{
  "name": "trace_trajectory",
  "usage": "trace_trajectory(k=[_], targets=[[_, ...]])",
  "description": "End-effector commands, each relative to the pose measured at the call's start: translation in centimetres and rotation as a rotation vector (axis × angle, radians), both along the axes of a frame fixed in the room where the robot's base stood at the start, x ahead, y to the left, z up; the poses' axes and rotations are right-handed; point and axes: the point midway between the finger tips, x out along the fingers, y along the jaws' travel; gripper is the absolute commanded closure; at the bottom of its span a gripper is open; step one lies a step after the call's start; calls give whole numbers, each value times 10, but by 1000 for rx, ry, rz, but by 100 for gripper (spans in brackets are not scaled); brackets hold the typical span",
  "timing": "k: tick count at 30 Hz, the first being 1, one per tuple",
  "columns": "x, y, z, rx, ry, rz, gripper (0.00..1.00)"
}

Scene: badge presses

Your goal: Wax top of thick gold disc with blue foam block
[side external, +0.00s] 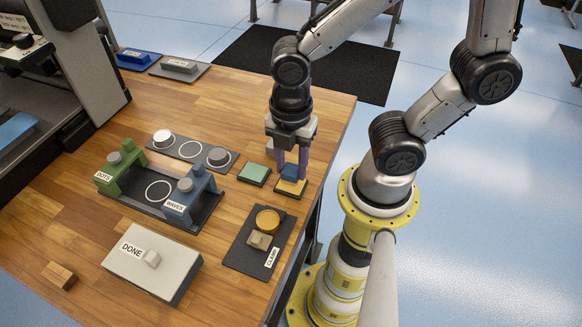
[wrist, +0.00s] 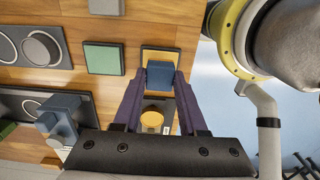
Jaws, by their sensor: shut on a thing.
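My gripper (side external: 291,174) points down at the right side of the table, its purple fingers shut on the blue foam block (side external: 289,170). The wrist view also shows the block (wrist: 160,74) between the fingertips. The block is over a yellow-orange pad (side external: 292,187) on a dark base; I cannot tell whether they touch. The gold disc (side external: 267,220) lies on the dark plate marked CLAMP (side external: 240,258), beside a small beige knob block (side external: 259,241). The disc also shows between the fingers in the wrist view (wrist: 151,120).
A green pad (side external: 254,172) sits just left of the block. A dark strip (side external: 190,149) holds a white disc and a grey disc. Green DOTS (side external: 121,166) and blue WAVES (side external: 189,196) stamp stands and a DONE box (side external: 152,263) stand around. The table's right edge is close.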

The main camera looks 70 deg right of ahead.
Motion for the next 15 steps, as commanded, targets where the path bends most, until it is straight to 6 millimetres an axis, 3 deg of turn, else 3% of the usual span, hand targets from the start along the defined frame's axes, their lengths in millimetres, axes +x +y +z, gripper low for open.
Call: trace_trajectory(k=[15], targets=[[1,0,39,2,-5,0,100]])
